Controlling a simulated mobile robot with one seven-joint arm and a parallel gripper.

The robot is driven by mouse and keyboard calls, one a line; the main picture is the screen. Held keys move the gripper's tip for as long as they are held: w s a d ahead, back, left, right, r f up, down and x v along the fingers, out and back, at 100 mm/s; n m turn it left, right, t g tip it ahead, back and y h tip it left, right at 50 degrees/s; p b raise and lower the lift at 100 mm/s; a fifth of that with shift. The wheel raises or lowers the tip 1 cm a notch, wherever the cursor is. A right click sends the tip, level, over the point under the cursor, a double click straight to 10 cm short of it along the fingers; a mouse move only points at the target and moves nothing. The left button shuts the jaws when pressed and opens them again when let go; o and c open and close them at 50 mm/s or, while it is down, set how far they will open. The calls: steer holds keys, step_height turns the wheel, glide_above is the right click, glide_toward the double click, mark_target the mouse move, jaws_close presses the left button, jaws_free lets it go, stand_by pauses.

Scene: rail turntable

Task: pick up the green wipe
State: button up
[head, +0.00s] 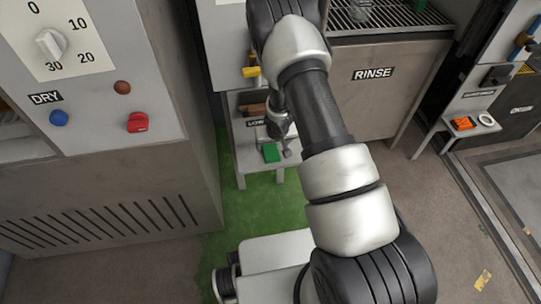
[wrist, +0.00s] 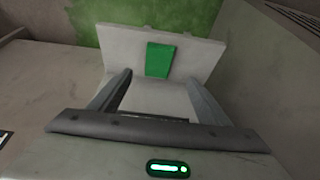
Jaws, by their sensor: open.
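The green wipe (head: 271,152) lies on a small pale shelf (head: 261,166) in the head view, between the dry cabinet and the rinse unit. In the wrist view the green wipe (wrist: 160,60) is a flat upright rectangle in the picture, on the pale shelf surface (wrist: 118,42). My gripper (wrist: 158,82) is open, with one finger on each side of the picture and the wipe beyond them, between their lines. Nothing is between the fingers. In the head view my gripper (head: 279,140) is beside the wipe, partly hidden by my arm.
The dry cabinet (head: 110,215) stands close on the left, and the rinse unit (head: 385,95) on the right. A side shelf (head: 455,125) at far right holds an orange item (head: 462,123) and a white ring (head: 487,120). Green floor (head: 235,205) lies below the small shelf.

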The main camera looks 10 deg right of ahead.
mark_target(271, 152)
steer(key=b+x, duration=0.3)
steer(key=x, duration=0.7)
steer(key=shift+d+f, duration=0.15)
steer(key=c, duration=1.1)
steer(key=shift+c, duration=0.2)
steer(key=r+p, duration=0.1)
steer(key=r, duration=0.1)
steer(key=r+p, duration=0.1)
steer(key=r, duration=0.2)
steer(key=s+r+p, duration=0.1)
steer(key=r, duration=0.1)
steer(key=shift+r, duration=0.2)
steer(key=s+p, duration=0.2)
steer(key=s, duration=1.7)
steer(key=shift+f, duration=0.15)
